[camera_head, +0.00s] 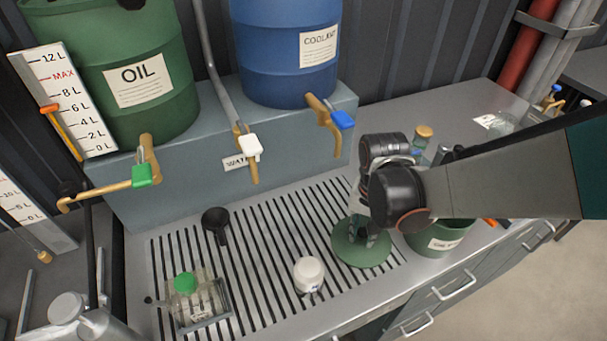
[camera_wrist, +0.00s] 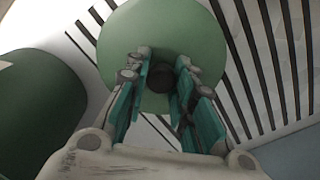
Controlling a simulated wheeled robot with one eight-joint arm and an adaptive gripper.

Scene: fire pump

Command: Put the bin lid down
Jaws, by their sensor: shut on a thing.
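The bin lid (camera_head: 352,252) is a round green disc over the right part of the slatted grate, left of the green bin. Whether it touches the slats or hovers just above them I cannot tell. In the wrist view the lid (camera_wrist: 205,35) lies flat ahead, with a dark knob (camera_wrist: 160,78) at its centre. My gripper (camera_wrist: 162,70) is shut on this knob, one finger on each side. In the head view my gripper (camera_head: 366,232) is partly hidden by my wrist. The green bin (camera_head: 447,244) has a white label and is partly covered by my arm.
A white-capped container (camera_head: 309,274) stands left of the lid. A green-capped jar (camera_head: 190,297) and a black funnel (camera_head: 215,224) are further left on the grate (camera_head: 262,262). The oil drum (camera_head: 120,75) and coolant drum (camera_head: 284,50) stand behind, with taps overhanging.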

